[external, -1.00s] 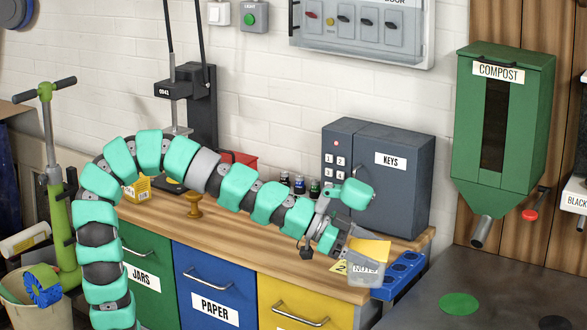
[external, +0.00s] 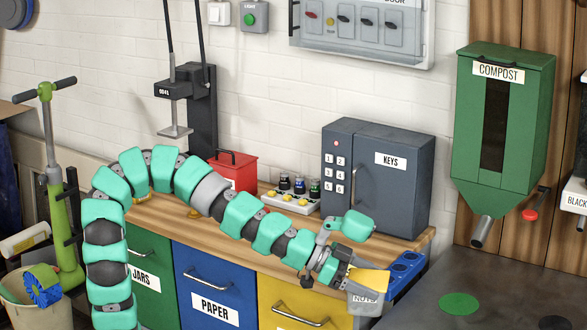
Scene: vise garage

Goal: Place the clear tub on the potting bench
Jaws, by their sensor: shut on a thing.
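The clear tub (external: 363,306), translucent with a NOTES label, is at the lower right of the wooden-topped bench, with a yellow piece (external: 369,280) above its rim. My gripper (external: 352,283) is shut on the tub near its rim. The tub appears in front of the bench's front right corner; its underside and any contact are hard to see. The wooden worktop (external: 240,240) has drawers below. A dark grey surface (external: 500,290) with a green disc lies to the right, below the compost dispenser (external: 500,140). Which one is the potting bench, I cannot tell.
A blue holder (external: 404,270) sits at the worktop's right end, close beside the tub. The grey key safe (external: 395,190), a tray of small bottles (external: 290,200) and a red box (external: 233,172) stand behind my arm. The grey surface is mostly clear around its green disc (external: 459,304).

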